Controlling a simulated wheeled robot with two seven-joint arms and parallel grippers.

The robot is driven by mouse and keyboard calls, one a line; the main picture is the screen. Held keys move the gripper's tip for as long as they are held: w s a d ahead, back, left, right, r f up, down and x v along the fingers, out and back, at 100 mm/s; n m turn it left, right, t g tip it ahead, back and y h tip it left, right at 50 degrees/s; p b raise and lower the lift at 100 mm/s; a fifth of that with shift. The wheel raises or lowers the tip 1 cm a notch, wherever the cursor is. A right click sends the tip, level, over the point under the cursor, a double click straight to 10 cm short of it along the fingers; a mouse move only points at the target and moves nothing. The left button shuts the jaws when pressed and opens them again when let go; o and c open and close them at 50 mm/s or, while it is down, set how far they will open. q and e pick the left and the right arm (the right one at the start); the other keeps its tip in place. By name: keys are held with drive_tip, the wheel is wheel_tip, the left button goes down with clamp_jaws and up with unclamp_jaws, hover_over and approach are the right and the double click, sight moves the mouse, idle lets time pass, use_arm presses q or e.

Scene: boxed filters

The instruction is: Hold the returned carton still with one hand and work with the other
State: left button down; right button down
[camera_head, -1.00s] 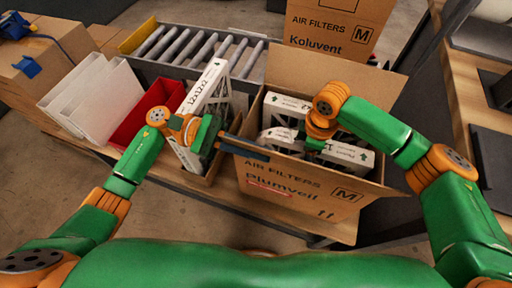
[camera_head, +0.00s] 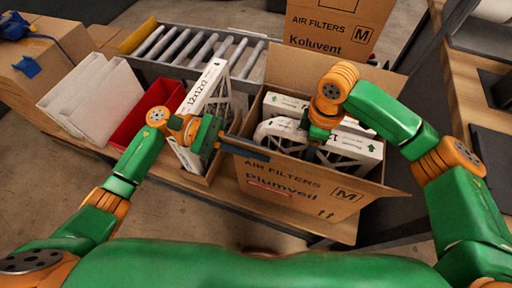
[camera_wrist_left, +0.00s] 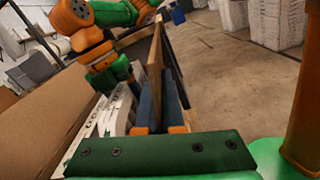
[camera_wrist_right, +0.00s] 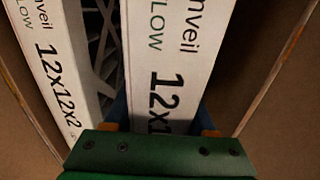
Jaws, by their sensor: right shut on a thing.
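The open carton (camera_head: 290,190), marked Plumveil, stands in the middle of the head view with white 12x12x2 filters inside. My left gripper (camera_head: 252,136) is at its front left rim. In the left wrist view its blue fingers (camera_wrist_left: 160,105) lie on both sides of the cardboard wall, close together. My right gripper (camera_head: 318,138) points down into the carton, shut on a white filter (camera_head: 352,145). In the right wrist view that filter (camera_wrist_right: 168,60) sits between the fingers, with another filter (camera_wrist_right: 55,70) beside it. The held filter's lower part is hidden by the front wall.
Left of the carton stands a narrow box with an upright filter (camera_head: 205,95), then a red bin (camera_head: 145,115) and white panels (camera_head: 95,100). A roller conveyor (camera_head: 195,48) and the Koluvent carton (camera_head: 330,28) are behind. A wooden bench (camera_head: 465,90) is at right.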

drive_tip(key=shift+r, duration=2)
drive_tip(key=shift+r, duration=2)
drive_tip(key=shift+r, duration=2)
drive_tip(key=shift+r, duration=2)
